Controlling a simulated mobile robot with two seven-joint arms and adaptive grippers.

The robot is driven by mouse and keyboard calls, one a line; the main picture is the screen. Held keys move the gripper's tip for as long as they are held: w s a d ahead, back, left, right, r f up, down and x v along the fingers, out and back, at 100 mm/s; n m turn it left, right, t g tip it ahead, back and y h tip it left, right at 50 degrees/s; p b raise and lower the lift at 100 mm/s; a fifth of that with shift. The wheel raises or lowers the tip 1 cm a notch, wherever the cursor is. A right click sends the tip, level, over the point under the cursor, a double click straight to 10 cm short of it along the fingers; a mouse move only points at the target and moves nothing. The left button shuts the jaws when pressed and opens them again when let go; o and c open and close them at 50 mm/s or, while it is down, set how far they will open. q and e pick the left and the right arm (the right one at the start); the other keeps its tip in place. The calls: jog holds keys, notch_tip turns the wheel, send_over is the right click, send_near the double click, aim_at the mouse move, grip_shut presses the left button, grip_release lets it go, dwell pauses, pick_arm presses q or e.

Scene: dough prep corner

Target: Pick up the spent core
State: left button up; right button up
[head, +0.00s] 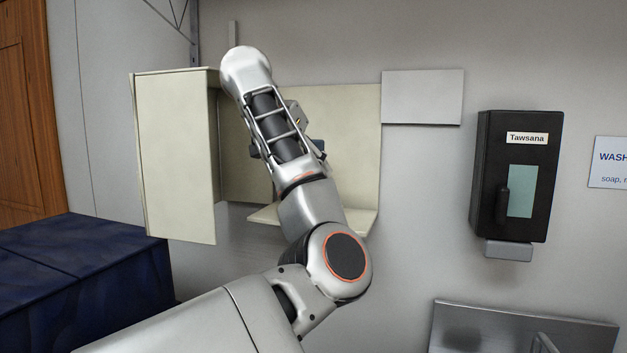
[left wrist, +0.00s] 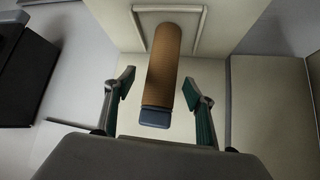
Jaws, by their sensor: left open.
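The spent core, a brown cardboard tube (left wrist: 165,55), shows in the left wrist view inside a cream cabinet. A blue-grey block (left wrist: 154,117) is at its near end. My left gripper (left wrist: 157,85) is open, with one green-padded finger on each side of the tube in the picture. Gaps show on both sides, and nothing is gripped. In the head view my left arm reaches to the open cream cabinet (head: 180,150) on the wall and hides the core and the fingertips. My right gripper is not in view.
The cabinet's open side panel stands left of my arm, and a shelf-like lower panel (head: 362,222) juts out below. A black Tawsana dispenser (head: 490,170) hangs to the right. A metal basin (head: 520,330) is at lower right, and a dark blue block (head: 70,270) at left.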

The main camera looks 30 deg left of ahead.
pick_arm(q)
jog(key=shift+p+x, duration=0.4)
jog(key=shift+x, duration=1.6)
jog(key=shift+w+a+r, duration=0.1)
jog(key=shift+a, duration=0.1)
jog(key=c, duration=1.2)
notch_tip(320, 180, up, 10)
jog(key=shift+f+b, duration=0.1)
jog(key=shift+b, duration=0.2)
